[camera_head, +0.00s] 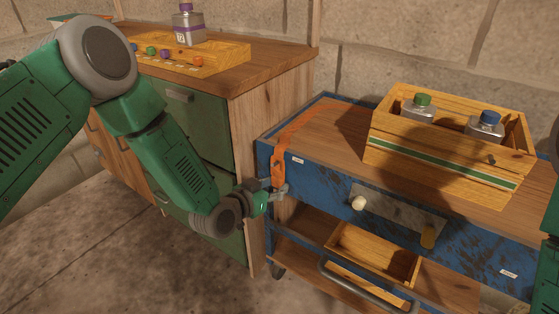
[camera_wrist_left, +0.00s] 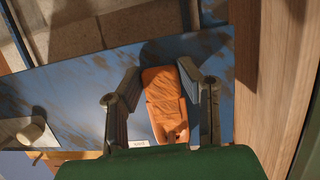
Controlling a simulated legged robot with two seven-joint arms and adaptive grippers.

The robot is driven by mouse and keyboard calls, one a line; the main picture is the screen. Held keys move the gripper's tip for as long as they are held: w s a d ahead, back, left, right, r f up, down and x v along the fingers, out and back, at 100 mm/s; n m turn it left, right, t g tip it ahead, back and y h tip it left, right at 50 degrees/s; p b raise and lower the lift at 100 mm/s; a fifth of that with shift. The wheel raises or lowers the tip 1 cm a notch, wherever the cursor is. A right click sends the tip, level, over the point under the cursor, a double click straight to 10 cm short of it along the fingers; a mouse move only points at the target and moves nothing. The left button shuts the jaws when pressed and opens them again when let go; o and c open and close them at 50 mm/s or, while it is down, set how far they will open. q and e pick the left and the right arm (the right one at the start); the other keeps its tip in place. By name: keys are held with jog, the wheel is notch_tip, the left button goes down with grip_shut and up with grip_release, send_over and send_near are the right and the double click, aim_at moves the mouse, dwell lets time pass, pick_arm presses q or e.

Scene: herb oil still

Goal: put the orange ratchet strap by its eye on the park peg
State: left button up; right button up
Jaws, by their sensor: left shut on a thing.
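The orange ratchet strap (camera_head: 278,166) runs over the left part of the blue cart's top and hangs down its front face. My left gripper (camera_head: 280,189) is at the hanging lower end. In the left wrist view the strap (camera_wrist_left: 164,98) lies between the fingers of my left gripper (camera_wrist_left: 160,72), which is shut on it. I cannot make out the strap's eye clearly. A pale round peg or knob (camera_head: 358,203) sticks out of a grey plate on the cart front, right of the gripper; it also shows in the left wrist view (camera_wrist_left: 31,130). My right gripper is out of view.
The blue cart (camera_head: 334,183) carries a wooden crate (camera_head: 440,163) with two bottles. Below are a small wooden tray (camera_head: 375,252) and a grey handle (camera_head: 350,283). A wooden cabinet (camera_head: 275,105) stands left.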

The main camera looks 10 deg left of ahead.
pick_arm(q)
jog(key=o, duration=1.2)
jog(key=v, duration=1.2)
jog(key=shift+f, duration=0.1)
jog(key=s+a+f+n+g+y+p, duration=0.1)
jog(key=s+g+p, duration=0.3)
jog(key=s, duration=0.5)
jog(key=s+a+f+n+g+y+p, duration=0.1)
jog(key=s+a+f+g+y+p, duration=0.1)
jog(key=s, duration=0.8)
jog(key=s+a+f+n+g+y+p, duration=0.1)
jog(key=s+a+g+p, duration=0.4)
jog(key=s, duration=0.5)
jog(key=shift+s+f+n+g+y+p, duration=0.15)
jog(key=shift+f+n+g+y+p, duration=0.3)
jog(key=shift+f+g+y, duration=0.4)
